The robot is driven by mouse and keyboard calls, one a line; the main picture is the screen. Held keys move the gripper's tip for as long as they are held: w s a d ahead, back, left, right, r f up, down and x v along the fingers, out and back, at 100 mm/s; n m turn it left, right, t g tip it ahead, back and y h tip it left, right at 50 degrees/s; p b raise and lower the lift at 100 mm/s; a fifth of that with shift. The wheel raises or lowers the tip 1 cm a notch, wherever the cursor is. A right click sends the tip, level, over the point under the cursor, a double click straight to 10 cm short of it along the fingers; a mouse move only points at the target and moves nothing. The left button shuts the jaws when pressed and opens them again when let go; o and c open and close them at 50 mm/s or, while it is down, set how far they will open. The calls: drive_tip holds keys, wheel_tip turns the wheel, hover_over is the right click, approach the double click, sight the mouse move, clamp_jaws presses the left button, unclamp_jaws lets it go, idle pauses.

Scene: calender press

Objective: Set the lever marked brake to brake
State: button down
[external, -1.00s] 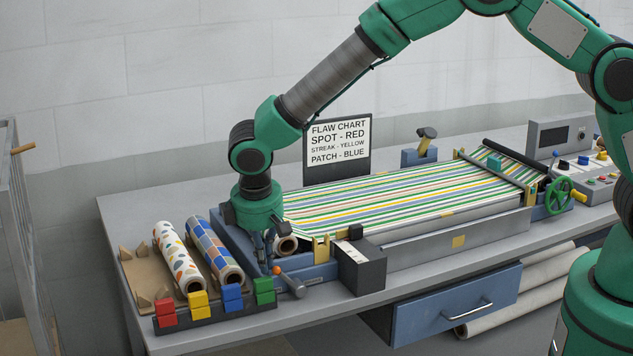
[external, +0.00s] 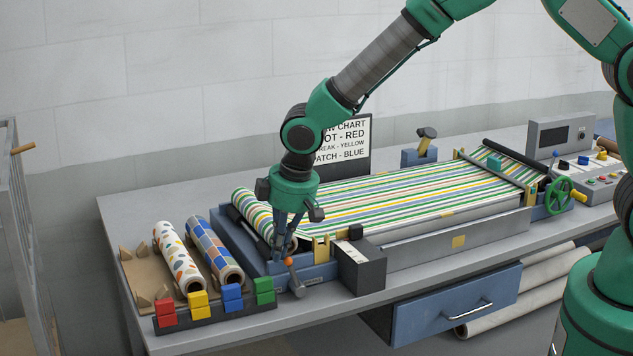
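The lever (external: 294,276) with an orange knob is at the front left corner of the press, on a grey pivot. It stands nearly upright, knob leaning slightly left. Small label plates sit near its pivot, too small to read, so I cannot tell which side is marked brake. My gripper (external: 282,256) points down just left of the knob, its fingertips at or very near it. The fingers look close together, but whether they are shut, or touch the knob, is unclear.
A striped roll (external: 252,217) feeds the press bed behind my gripper. A dark box (external: 361,268) stands right of the lever. Red, yellow, blue and green blocks (external: 232,297) sit in a rack at front left, before two patterned rolls (external: 213,250).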

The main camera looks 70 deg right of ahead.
drive_tip(key=s+d+b, duration=0.1)
drive_tip(key=s+d+t+y+b, duration=0.1)
drive_tip(key=b, duration=0.1)
drive_tip(key=s+d+t+y+b, duration=0.1)
drive_tip(key=shift+s+d+r+b, duration=0.3)
drive_tip(key=shift+s+d, duration=0.05)
drive_tip(key=shift+d, duration=0.05)
idle(0.4)
drive_tip(key=shift+s+d, duration=0.1)
drive_tip(key=shift+s, duration=0.05)
drive_tip(key=s+d+b, duration=0.1)
drive_tip(key=b, duration=0.1)
drive_tip(key=shift+s+d+f+b, duration=0.15)
drive_tip(key=shift+b, duration=0.15)
idle(0.4)
drive_tip(key=shift+r+p, duration=0.35)
drive_tip(key=shift+r, duration=0.4)
